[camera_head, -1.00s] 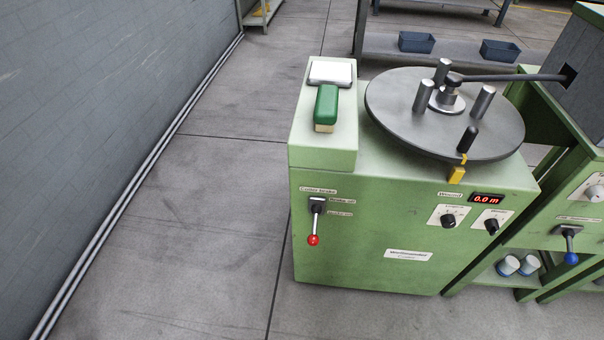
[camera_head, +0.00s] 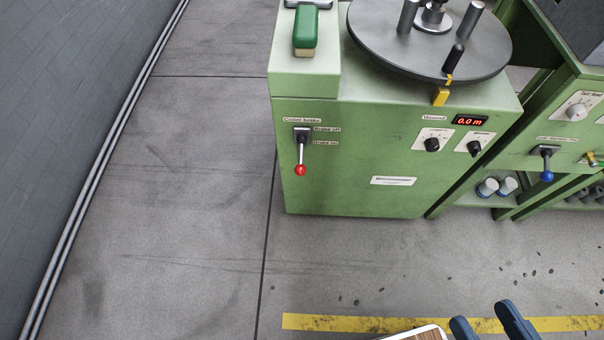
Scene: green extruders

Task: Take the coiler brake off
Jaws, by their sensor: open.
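The coiler brake lever (camera_head: 301,152) is on the front of the green coiler cabinet (camera_head: 350,190), at its upper left. It has a dark pivot, a metal shaft and a red ball knob (camera_head: 300,170). The lever hangs down, with the knob below the "Brake on" label (camera_head: 326,142). The "Brake off" label (camera_head: 327,128) is above that one. My gripper (camera_head: 488,322) shows at the bottom right as two dark blue fingers, apart and with nothing seen between them. It is well below and right of the lever, not touching it.
The coiler disc (camera_head: 400,45) overhangs the cabinet top. A green-handled item (camera_head: 305,30) lies on the raised left block. A blue-knobbed lever (camera_head: 547,165) is on the neighbouring machine. A yellow line (camera_head: 330,322) crosses the floor. Floor left of the cabinet is clear; a grey wall (camera_head: 70,100) stands far left.

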